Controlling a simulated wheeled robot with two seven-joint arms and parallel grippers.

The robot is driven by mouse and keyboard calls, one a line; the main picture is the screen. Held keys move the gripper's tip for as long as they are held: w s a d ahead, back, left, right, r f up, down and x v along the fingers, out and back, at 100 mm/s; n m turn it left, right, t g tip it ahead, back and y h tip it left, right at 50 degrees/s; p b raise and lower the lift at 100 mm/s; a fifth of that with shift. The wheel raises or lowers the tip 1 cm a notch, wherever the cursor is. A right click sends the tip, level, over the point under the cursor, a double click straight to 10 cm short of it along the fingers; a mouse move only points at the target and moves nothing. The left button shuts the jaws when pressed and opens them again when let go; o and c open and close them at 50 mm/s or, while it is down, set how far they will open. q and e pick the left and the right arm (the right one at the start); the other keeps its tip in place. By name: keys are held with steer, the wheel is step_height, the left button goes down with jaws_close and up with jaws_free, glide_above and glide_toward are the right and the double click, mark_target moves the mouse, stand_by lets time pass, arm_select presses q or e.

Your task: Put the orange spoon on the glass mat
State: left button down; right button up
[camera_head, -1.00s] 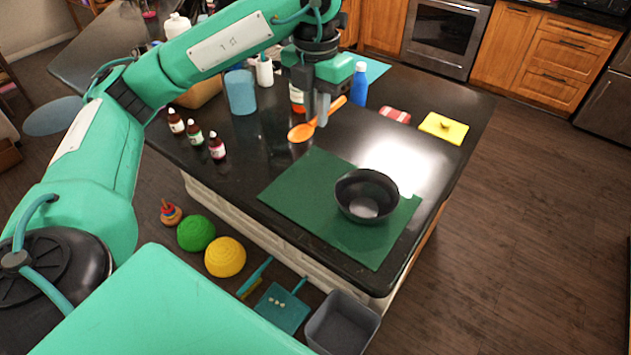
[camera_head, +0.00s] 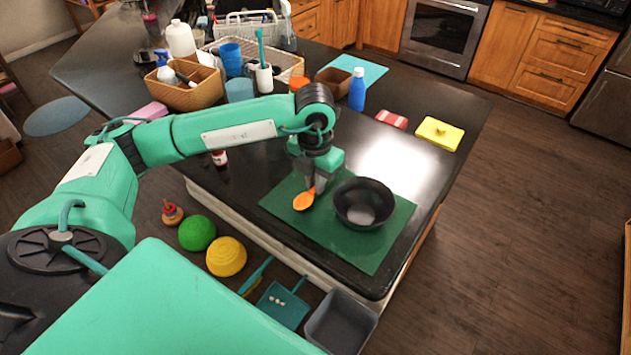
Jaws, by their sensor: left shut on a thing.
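The orange spoon (camera_head: 304,200) shows its bowl just left of my left gripper (camera_head: 319,186); its handle is mostly hidden by the gripper. My left gripper points down and is shut on the spoon. Both appear over the left part of a dark green mat (camera_head: 370,255), which I take as the glass mat. I cannot tell whether the spoon touches it. A black bowl (camera_head: 364,204) stands on the mat, close to the right of the gripper. My right gripper is not in view.
A blue bottle (camera_head: 357,90), a red-striped item (camera_head: 391,119) and a yellow item (camera_head: 440,133) stand farther back. A light teal mat (camera_head: 366,71) and a wicker basket (camera_head: 196,95) are at the back. The mat's front part is bare.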

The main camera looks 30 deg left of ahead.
arm_select(q)
steer(key=shift+f, duration=0.85)
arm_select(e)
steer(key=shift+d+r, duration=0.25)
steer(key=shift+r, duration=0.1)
arm_select(q)
steer(key=shift+f, duration=0.1)
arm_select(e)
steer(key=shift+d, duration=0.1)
arm_select(q)
steer(key=shift+f, duration=0.15)
steer(key=c, duration=1.5)
jaws_free()
steer(key=shift+o, duration=0.2)
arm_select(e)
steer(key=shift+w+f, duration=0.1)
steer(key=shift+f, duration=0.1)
arm_select(q)
steer(key=shift+r, duration=0.2)
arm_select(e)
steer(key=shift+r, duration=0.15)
